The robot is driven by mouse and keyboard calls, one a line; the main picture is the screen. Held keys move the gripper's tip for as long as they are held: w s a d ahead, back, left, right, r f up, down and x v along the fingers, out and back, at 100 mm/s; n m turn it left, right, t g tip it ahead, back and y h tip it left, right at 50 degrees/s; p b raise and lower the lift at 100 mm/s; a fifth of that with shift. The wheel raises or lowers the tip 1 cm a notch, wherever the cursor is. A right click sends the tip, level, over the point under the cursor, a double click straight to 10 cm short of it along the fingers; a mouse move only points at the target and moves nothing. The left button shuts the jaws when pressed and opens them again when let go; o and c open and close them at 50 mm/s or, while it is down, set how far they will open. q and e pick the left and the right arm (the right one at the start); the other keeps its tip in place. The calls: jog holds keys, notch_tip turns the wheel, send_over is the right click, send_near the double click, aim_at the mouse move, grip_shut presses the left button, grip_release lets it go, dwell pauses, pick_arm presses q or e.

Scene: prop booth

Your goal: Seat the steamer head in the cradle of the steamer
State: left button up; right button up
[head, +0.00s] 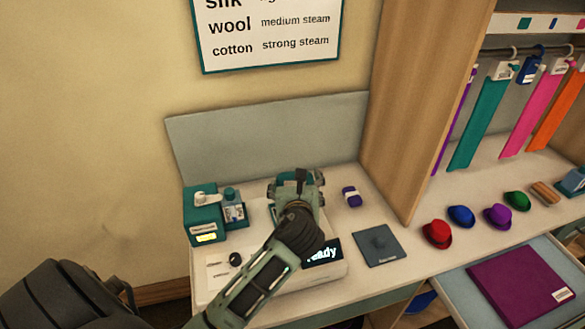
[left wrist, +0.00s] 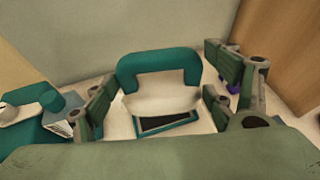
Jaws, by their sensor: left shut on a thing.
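The steamer base (head: 222,283) is a white slab on the counter with a dark knob and a lit screen reading "ready". My left gripper (head: 297,183) reaches over its back part and largely hides what it holds. In the left wrist view, the steamer head (left wrist: 160,95), white with a teal loop, lies between the two fingers of my left gripper (left wrist: 160,100), which is shut on it. A dark recess with a teal rim, seemingly the cradle (left wrist: 165,122), shows just beside the head's white edge. I cannot tell whether they touch. My right gripper is out of view.
A teal unit (head: 204,228) with a lit yellow display and a small bottle (head: 234,208) stand close on the left.

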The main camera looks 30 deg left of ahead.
aim_at(294, 183)
pick_arm(q)
jog(key=w+n+y+p, duration=0.1)
jog(key=w+a+n+g+y, duration=0.1)
jog(key=shift+w+a+f+g+p, duration=0.15)
jog(key=shift+w+a+g+p, duration=0.05)
jog(key=shift+w+g+p, duration=0.15)
jog(key=shift+f+y, duration=0.15)
jog(key=shift+y, duration=0.15)
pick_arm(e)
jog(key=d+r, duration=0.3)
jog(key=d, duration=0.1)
pick_arm(q)
jog(key=shift+w+a+f, duration=0.1)
jog(key=shift+f, duration=0.05)
jog(key=shift+a+f, duration=0.15)
jog(key=shift+f, duration=0.05)
jog(key=shift+f+b, duration=0.7)
jog(key=shift+b, duration=0.45)
notch_tip(294, 183, down, 4)
jog(key=b, duration=0.4)
jog(key=shift+r+b, duration=0.2)
jog(key=shift+b, duration=0.2)
jog(key=shift+f, duration=0.6)
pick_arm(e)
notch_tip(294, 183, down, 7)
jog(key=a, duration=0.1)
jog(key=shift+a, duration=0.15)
